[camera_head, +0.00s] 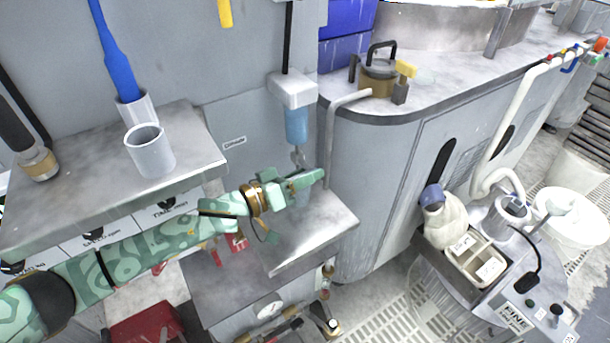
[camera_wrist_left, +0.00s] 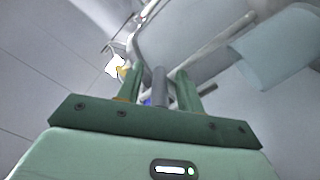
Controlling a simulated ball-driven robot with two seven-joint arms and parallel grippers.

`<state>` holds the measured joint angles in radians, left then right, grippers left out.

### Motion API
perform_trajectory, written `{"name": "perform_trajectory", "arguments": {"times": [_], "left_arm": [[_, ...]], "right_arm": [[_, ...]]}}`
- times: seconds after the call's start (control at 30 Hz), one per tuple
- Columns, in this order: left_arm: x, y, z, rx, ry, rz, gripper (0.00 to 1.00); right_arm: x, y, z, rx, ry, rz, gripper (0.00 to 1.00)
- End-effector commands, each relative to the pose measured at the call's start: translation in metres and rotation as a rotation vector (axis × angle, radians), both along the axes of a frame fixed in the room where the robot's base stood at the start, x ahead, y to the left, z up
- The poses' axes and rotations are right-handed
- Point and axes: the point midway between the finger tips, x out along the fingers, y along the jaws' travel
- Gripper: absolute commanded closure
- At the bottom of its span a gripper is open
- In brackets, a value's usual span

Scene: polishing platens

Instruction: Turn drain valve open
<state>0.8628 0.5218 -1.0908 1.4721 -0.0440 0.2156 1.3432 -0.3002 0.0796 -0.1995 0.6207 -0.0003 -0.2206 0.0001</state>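A white-topped unit with a blue bowl (camera_head: 297,125) hangs on the wall panel. A small grey fitting (camera_head: 298,156) sits under the bowl; it may be the drain valve, but I cannot tell for sure. My left gripper (camera_head: 308,182), green, is just below this fitting, in front of a bent grey pipe (camera_head: 330,140). In the left wrist view my left gripper's two fingers (camera_wrist_left: 160,85) stand apart. A grey rod (camera_wrist_left: 160,90) shows between them, with gaps on both sides; contact is not visible. My right gripper is not in view.
A steel shelf (camera_head: 80,190) with a white cup (camera_head: 150,150) lies left, above my left forearm. A steel ledge (camera_head: 310,240) is below the gripper. A pot with a black handle (camera_head: 378,80) and a yellow-handled piece (camera_head: 405,69) stand on the counter (camera_head: 450,80).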

Motion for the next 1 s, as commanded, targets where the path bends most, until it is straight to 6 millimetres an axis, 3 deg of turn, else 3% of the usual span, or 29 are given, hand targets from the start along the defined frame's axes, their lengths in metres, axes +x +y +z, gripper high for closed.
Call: {"name": "perform_trajectory", "arguments": {"times": [0.07,0.2,0.43,0.67,0.8,1.0], "left_arm": [[0.0,0.0,0.0,0.0,0.0,0.0,0.63],[0.0,0.0,0.0,0.0,0.0,0.0,0.99],[0.0,0.0,-0.005,-0.028,-0.011,-0.002,1.0],[0.001,-0.001,-0.022,-0.246,-0.159,0.001,1.0],[0.002,-0.002,-0.019,-0.352,-0.245,0.001,1.0],[0.001,-0.001,-0.011,-0.402,-0.291,0.002,1.0]], "right_arm": [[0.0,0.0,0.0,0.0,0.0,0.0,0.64],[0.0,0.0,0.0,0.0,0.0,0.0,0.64],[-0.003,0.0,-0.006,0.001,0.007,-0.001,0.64],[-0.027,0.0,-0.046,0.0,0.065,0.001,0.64],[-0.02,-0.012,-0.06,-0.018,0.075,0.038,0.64],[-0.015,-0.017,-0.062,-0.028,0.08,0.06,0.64]]}}
